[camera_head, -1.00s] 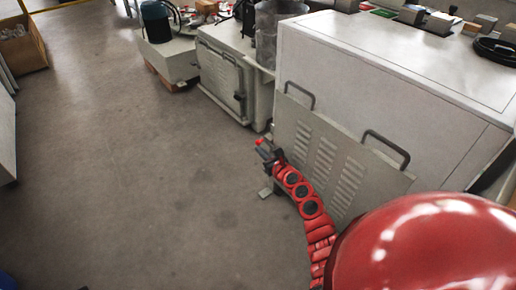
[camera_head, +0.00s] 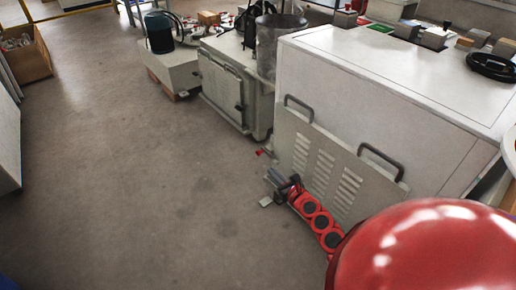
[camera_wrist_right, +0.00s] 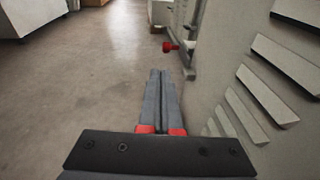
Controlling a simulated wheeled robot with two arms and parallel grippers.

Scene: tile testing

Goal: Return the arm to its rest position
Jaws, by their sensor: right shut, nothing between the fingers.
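My right arm is red with black round joint caps and reaches out low from the lower right in the head view. Its gripper (camera_head: 272,188) is beside the vented grey panel, above the floor. In the right wrist view the two grey fingers (camera_wrist_right: 161,75) lie together, shut with nothing between them. My left gripper does not show in any view.
The vented panel (camera_head: 343,178) with two handles leans on a large white cabinet (camera_head: 400,75), close on the right of my gripper. A smaller grey cabinet (camera_head: 222,88) stands behind. A cardboard box (camera_head: 30,58) sits far left. The floor (camera_head: 120,170) is clear.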

